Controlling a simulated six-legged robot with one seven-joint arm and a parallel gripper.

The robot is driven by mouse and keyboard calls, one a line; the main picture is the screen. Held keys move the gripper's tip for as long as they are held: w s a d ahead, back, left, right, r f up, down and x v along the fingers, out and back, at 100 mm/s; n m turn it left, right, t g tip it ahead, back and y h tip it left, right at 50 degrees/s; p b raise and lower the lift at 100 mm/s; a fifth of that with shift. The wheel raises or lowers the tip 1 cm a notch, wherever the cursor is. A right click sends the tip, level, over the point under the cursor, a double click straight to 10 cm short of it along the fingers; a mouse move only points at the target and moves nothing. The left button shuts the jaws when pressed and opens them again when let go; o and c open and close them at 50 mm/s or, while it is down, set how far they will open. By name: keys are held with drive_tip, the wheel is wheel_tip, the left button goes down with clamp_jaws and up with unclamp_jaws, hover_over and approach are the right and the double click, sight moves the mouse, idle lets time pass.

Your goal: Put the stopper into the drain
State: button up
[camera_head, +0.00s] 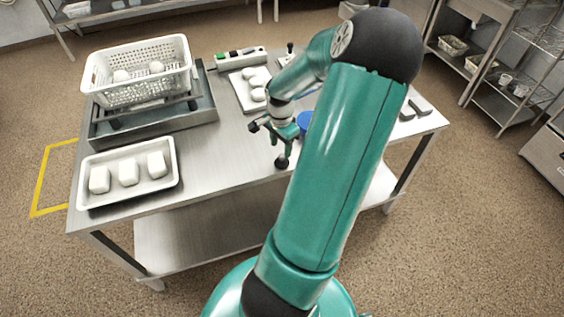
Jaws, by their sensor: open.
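My gripper (278,150) is open, over the front part of the steel table (225,165), with its dark tip low near the front edge. A blue round thing (304,122) shows just behind it, partly hidden by my arm; I cannot tell whether it is the stopper. A grey basin (170,124) stands at the table's left with a dark rack over it. A white perforated basket (140,90) rests on the rack, with white lumps inside. No drain opening can be made out; the basin's inside is mostly hidden.
A white tray (88,199) with three white blocks lies at the front left. Another tray (240,98) with white pieces and a box with coloured buttons (240,58) stand at the back. Dark pieces (420,106) lie at the right. Bare steel lies left of my gripper.

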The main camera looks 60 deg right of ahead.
sight(282, 156)
drive_tip(key=shift+s+a+f, duration=0.1)
drive_tip(key=shift+s+f, duration=0.05)
drive_tip(key=shift+f, duration=1.2)
drive_tip(key=shift+s+a+f, duration=0.1)
drive_tip(key=shift+f, duration=1.25)
drive_tip(key=shift+c, duration=0.2)
clamp_jaws()
